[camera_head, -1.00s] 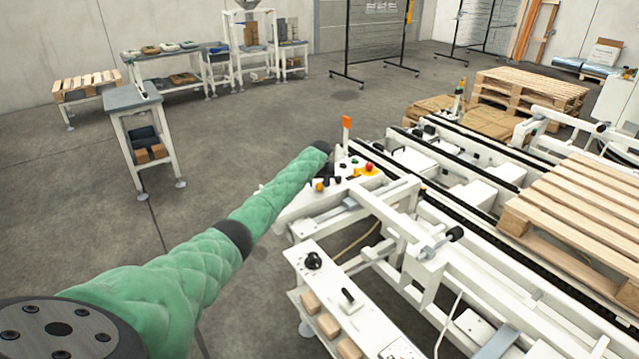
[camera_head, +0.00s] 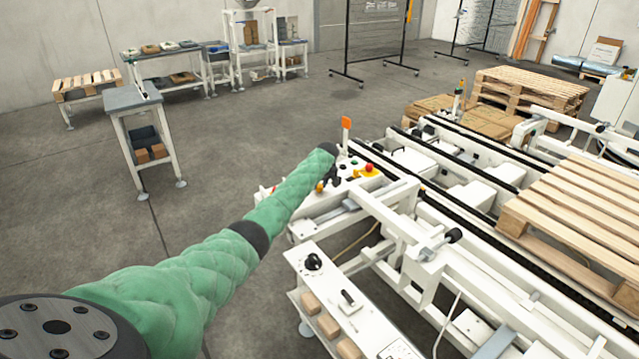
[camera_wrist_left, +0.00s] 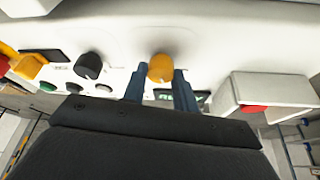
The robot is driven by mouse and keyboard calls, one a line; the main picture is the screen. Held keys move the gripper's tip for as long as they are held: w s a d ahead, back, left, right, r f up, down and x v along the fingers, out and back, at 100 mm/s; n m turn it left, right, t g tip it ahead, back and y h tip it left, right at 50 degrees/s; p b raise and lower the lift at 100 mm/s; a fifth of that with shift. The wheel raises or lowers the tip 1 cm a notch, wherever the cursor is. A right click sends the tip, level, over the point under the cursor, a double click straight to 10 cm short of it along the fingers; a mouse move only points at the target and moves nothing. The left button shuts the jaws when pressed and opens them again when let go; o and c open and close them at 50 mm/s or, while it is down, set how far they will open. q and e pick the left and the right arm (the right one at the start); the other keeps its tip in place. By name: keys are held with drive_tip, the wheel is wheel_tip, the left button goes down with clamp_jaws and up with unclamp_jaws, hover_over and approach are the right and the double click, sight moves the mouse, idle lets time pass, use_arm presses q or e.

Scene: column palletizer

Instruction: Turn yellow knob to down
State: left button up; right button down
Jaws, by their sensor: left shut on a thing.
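The yellow knob (camera_wrist_left: 161,68) sits on the white control panel (camera_wrist_left: 205,35) in the left wrist view. My left gripper (camera_wrist_left: 160,80) has its two blue-grey fingers on either side of the knob, shut on it. The knob's pointer direction is hard to make out at this size. In the head view the knob shows as a small yellow spot (camera_head: 320,187) beside the end of my green-sleeved left arm, whose gripper (camera_head: 328,180) is mostly hidden there. My right gripper is not in view.
A black knob (camera_wrist_left: 89,65) and small buttons lie left of the yellow knob. A red emergency button (camera_head: 368,168) on a yellow base is nearby. A white box (camera_wrist_left: 270,92) juts out at the right. A pallet (camera_head: 575,220) rests on the conveyor.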

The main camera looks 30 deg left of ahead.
use_arm(q)
drive_tip(key=shift+w+d+n, duration=0.1)
drive_tip(key=shift+n, duration=0.7)
drive_tip(key=shift+n+g+y, duration=0.3)
drive_tip(key=shift+n+g, duration=0.2)
drive_tip(key=shift+n, duration=0.3)
drive_tip(key=shift+n+g+b, duration=0.4)
drive_tip(key=shift+n+b, duration=0.05)
drive_tip(key=shift+n, duration=0.55)
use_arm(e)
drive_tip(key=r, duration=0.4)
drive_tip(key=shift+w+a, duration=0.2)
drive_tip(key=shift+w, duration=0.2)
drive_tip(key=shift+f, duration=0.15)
use_arm(q)
drive_tip(key=o, duration=1)
drive_tip(key=shift+w, duration=0.1)
drive_tip(key=shift+c, duration=0.2)
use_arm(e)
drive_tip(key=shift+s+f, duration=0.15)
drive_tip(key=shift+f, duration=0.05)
use_arm(q)
drive_tip(key=shift+r, duration=0.15)
